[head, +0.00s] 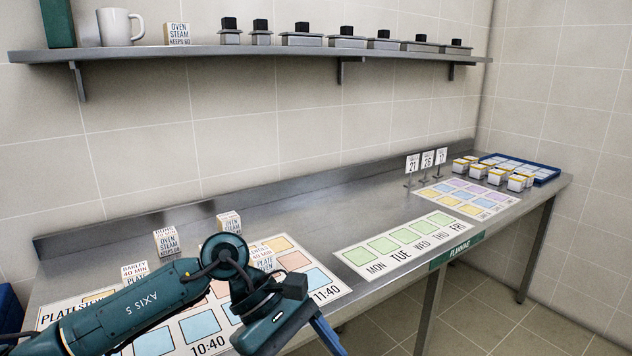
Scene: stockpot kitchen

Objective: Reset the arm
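My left arm (150,308), teal with dark joints, reaches in from the lower left over the near part of the steel counter (330,218). It bends at an elbow-like joint, and its wrist hangs down at the counter's front edge. My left gripper (324,334) points down and away from me, and one blue finger shows. Its tips run out of the bottom of the picture, so its opening and anything in it are hidden. My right gripper is not in view.
A weekday mat (378,271) is empty. Number signs (427,160), several small blocks (497,177) and a blue tray (546,178) are farther right. A wall shelf (180,52) runs above.

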